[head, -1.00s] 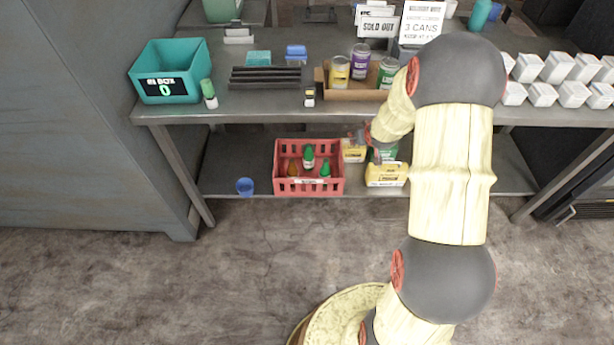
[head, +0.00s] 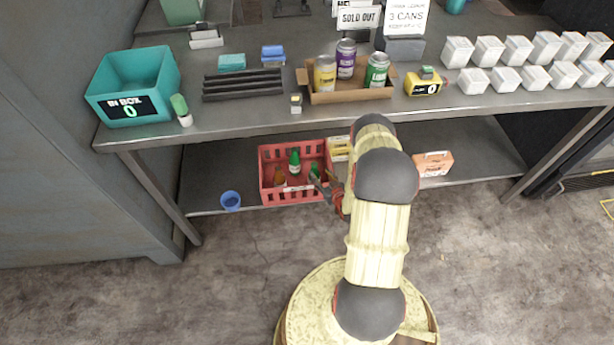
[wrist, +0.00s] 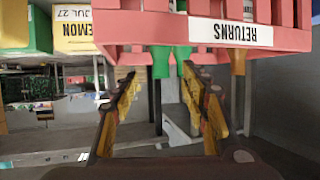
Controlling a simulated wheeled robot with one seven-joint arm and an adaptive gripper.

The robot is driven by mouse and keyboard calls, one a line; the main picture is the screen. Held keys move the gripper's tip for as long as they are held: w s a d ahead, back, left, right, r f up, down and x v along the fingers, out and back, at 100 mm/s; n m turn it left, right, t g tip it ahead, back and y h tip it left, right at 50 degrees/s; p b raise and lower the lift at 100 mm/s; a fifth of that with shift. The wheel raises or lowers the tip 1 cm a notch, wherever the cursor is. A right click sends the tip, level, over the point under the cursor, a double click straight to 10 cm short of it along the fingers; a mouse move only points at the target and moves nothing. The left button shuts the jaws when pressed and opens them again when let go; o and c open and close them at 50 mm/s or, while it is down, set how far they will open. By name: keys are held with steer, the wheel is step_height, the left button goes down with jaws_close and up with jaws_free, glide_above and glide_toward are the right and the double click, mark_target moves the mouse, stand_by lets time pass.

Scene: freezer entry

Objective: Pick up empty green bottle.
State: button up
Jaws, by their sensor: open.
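A red crate (head: 266,183) stands on the lower shelf. It holds a green bottle (head: 295,163), a second green bottle (head: 315,171) at its right and a brown bottle (head: 280,177). I cannot tell which are empty. My gripper (head: 322,186) is open at the crate's front right corner, partly covering the right bottle. In the wrist view, which is upside down, the crate's RETURNS label (wrist: 221,32) shows. Two green necks (wrist: 160,62) appear between my open fingers (wrist: 160,85), seemingly beyond the tips. I see no contact.
A lemon carton (wrist: 75,28) stands beside the crate, and an orange box (head: 433,163) is farther right on the shelf. A blue cup (head: 230,200) is to the left. The tabletop (head: 230,118) overhangs the shelf, with a teal bin (head: 150,75) and cans above.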

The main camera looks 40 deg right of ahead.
mark_target(316, 168)
steer(key=b+x, duration=0.1)
steer(key=x, duration=0.1)
steer(key=b+x, duration=0.1)
steer(key=x, duration=0.2)
steer(key=b+x, duration=0.1)
steer(key=x, duration=0.1)
steer(key=shift+w+r+b, duration=0.15)
steer(key=shift+w+b, duration=0.2)
steer(key=shift+w, duration=0.05)
steer(key=c, duration=1.1)
jaws_close()
